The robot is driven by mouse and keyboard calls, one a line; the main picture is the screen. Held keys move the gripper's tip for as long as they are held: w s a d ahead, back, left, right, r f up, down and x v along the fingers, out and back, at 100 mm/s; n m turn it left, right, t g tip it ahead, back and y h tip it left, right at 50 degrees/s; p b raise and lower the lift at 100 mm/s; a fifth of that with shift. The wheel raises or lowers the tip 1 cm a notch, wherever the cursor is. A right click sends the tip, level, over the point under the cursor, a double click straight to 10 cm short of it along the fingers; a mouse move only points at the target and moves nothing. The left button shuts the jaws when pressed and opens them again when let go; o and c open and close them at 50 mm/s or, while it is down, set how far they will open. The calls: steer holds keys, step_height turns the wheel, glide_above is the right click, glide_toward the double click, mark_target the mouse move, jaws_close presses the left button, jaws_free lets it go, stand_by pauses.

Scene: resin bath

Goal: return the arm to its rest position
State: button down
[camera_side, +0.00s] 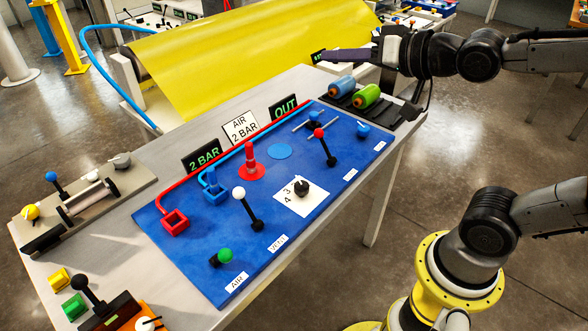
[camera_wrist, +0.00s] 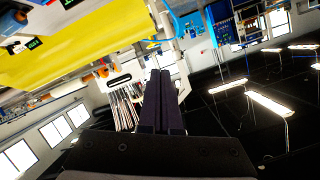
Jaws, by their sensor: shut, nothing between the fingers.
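My gripper (camera_side: 328,56) is at the upper right of the side view, level and pointing left. It is above the far right end of the bench, in front of the yellow sheet. Its fingers are together with nothing between them. In the wrist view the two dark fingers (camera_wrist: 162,100) lie side by side, pointing up the picture. The blue panel (camera_side: 322,211) lies on the bench, well below and left of my gripper.
The blue roller (camera_side: 341,86) and green roller (camera_side: 366,97) sit in a black holder just below my gripper. The panel carries upright levers, including a white-knobbed lever (camera_side: 247,210). The yellow sheet (camera_side: 245,55) rises behind. Open floor lies right of the bench.

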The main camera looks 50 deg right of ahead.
steer(key=s+f+n+g, duration=0.5)
steer(key=s+f+g, duration=0.4)
steer(key=s, duration=0.7)
step_height(320, 180, down, 2)
steer(key=shift+d+f+h, duration=0.1)
steer(key=shift+d+h, duration=0.2)
steer(key=shift+d, duration=0.1)
